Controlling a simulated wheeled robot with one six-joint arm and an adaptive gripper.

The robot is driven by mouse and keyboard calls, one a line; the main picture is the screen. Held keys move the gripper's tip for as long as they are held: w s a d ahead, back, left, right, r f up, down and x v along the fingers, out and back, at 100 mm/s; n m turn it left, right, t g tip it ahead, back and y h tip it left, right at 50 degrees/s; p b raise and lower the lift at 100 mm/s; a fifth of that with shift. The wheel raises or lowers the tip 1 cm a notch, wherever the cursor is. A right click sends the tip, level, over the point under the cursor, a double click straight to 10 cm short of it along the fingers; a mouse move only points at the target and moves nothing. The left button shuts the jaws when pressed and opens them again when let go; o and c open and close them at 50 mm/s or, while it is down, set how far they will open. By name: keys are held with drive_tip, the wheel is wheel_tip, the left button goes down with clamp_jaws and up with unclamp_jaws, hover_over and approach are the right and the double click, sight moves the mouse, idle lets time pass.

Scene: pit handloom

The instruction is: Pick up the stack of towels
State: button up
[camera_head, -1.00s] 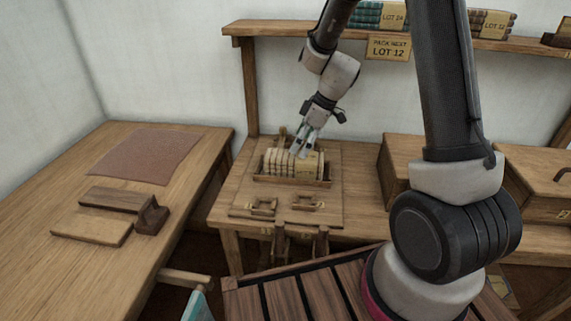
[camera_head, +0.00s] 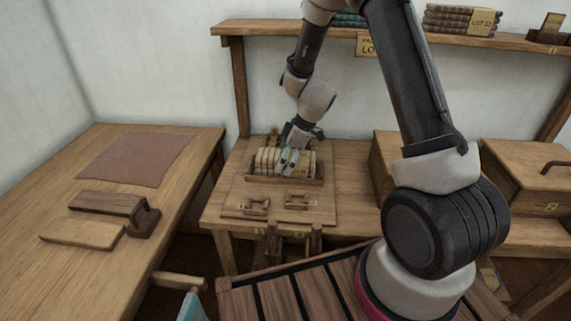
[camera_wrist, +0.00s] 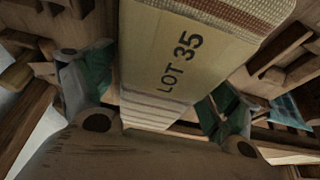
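A stack of cream striped towels (camera_head: 265,160) lies in a shallow wooden tray (camera_head: 287,181) on the small table, with its folded layers side by side. In the wrist view the stack (camera_wrist: 185,50) fills the middle, with a tan band marked "LOT 35" and a reddish woven edge at the top. My gripper (camera_head: 287,168) is down at the tray, over the stack. In the wrist view its green-padded fingers (camera_wrist: 155,98) stand on either side of the band, seemingly with small gaps. The fingertips' contact is partly hidden.
Two small wooden frames (camera_head: 297,201) sit in front of the tray. Wooden chests (camera_head: 525,175) stand to the right. A shelf (camera_head: 280,30) above holds other stacks, one marked "LOT 12" (camera_head: 482,29). The left table carries a brown cloth (camera_head: 135,158) and wooden blocks (camera_head: 107,203).

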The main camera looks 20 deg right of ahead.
drive_tip(key=c, duration=1)
drive_tip(key=shift+c, duration=0.2)
wheel_tip(320, 180, up, 10)
drive_tip(key=shift+f, duration=0.1)
drive_tip(key=m, duration=0.1)
drive_tip(key=d+m+t, duration=0.1)
drive_tip(key=shift+w+m, duration=0.2)
drive_tip(key=shift+m, duration=0.2)
drive_tip(key=w+d+m+t+h, duration=0.1)
drive_tip(key=d+m+h, duration=0.3)
drive_tip(key=d+m, duration=0.3)
drive_tip(key=shift+w+d+r+m+t, duration=0.2)
drive_tip(key=shift+d+r+m+t, duration=0.15)
drive_tip(key=shift+m, duration=1.55)
